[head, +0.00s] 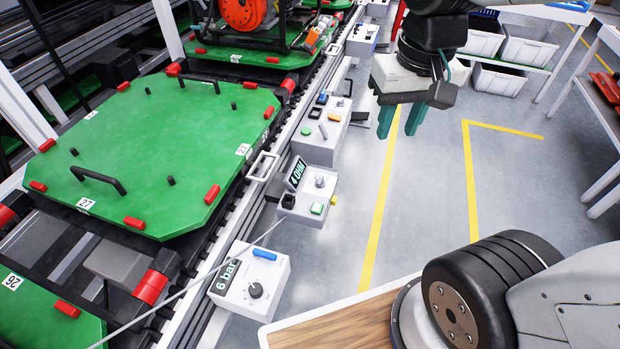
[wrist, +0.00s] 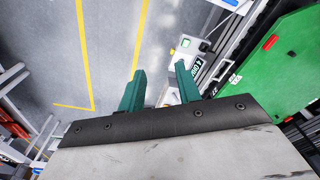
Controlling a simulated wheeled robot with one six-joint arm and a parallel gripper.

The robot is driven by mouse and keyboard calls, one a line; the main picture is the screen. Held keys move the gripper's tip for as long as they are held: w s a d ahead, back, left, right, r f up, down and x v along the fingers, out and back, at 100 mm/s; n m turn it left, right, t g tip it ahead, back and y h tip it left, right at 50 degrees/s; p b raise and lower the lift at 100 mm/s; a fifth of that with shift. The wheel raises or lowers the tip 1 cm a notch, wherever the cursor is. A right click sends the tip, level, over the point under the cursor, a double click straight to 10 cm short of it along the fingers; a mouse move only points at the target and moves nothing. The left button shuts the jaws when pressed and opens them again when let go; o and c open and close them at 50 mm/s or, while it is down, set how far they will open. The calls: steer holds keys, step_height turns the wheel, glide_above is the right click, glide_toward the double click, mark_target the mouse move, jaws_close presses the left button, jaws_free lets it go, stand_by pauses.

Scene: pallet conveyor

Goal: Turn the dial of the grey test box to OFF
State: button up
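The grey test box with the OHM display (head: 305,208) stands beside the conveyor in the middle of the head view. It carries a small grey dial (head: 319,181), a black button and a green button (head: 317,209). The dial's setting is too small to read. My gripper (head: 397,132) hangs above the floor, up and right of the box in the head view, apart from it. Its two green fingers are spread with nothing between them. In the wrist view the box (wrist: 186,43) shows beyond the right fingertip, partly hidden by that finger.
A white box with a "6 bar" display (head: 258,283) and black knob stands nearer. Another grey control box (head: 317,144) stands farther along. A green pallet (head: 150,130) lies on the conveyor at left. Open floor (head: 420,200) with yellow lines is at right.

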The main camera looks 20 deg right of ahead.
steer(key=w+a+f+m, duration=0.1)
steer(key=w+f+m, duration=0.1)
steer(key=w+f, duration=0.6)
steer(key=m+g, duration=0.1)
steer(key=m, duration=0.3)
glide_above(320, 179)
step_height(320, 179, down, 20)
steer(key=shift+r, duration=0.2)
step_height(320, 179, down, 8)
steer(key=shift+r, duration=0.15)
steer(key=shift+f, duration=0.4)
jaws_close()
